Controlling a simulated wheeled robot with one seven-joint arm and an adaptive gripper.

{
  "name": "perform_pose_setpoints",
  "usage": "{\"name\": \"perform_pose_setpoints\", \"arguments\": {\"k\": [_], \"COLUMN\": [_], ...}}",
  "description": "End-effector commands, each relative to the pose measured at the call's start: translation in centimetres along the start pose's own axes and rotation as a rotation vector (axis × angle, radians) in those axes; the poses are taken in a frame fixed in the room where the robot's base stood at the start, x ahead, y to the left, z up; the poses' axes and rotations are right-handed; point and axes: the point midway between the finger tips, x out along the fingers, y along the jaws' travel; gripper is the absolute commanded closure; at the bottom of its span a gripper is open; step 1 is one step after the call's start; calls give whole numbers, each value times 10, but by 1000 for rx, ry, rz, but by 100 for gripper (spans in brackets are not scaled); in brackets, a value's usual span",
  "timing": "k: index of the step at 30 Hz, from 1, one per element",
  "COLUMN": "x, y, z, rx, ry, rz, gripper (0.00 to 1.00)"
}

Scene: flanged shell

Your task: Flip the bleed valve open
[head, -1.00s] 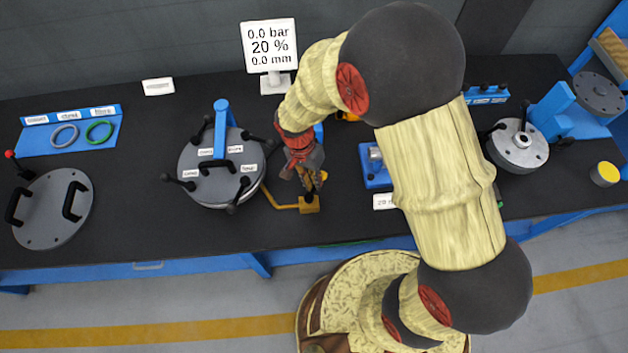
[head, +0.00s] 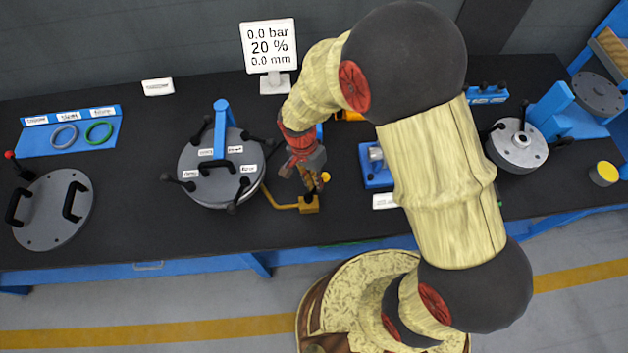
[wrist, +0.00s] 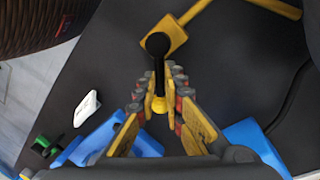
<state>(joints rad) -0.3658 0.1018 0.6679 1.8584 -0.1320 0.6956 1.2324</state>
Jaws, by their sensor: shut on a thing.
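The bleed valve is a yellow block (head: 309,204) on a thin yellow pipe, right of the round flanged shell (head: 215,178). In the wrist view the yellow block (wrist: 166,36) lies beyond my fingertips. A black lever with a ball end (wrist: 157,44) reaches back from over the block into my gripper (wrist: 158,88). The fingers are shut on the lever's stem, one on each side. In the head view my gripper (head: 309,183) is just above the block and partly hides the lever. A small yellow round piece (wrist: 159,104) shows between the fingers.
A display (head: 269,46) behind reads 0.0 bar, 20 %, 0.0 mm. A blue fixture (head: 375,180) stands right of my gripper. A round cover with handles (head: 52,209) lies at the left, near a blue ring tray (head: 110,136). The bench front is clear.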

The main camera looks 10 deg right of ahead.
Motion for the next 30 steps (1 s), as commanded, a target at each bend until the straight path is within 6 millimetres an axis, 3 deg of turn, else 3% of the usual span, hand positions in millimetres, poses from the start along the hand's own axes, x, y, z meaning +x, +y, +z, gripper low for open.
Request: {"name": "perform_pose_setpoints", "arguments": {"k": [18, 30], "x": [2, 4], "y": [23, 32], "z": [3, 9], "rx": [538, 780], "ry": [-107, -155], "rz": [-1, -1], "gripper": [100, 100]}}
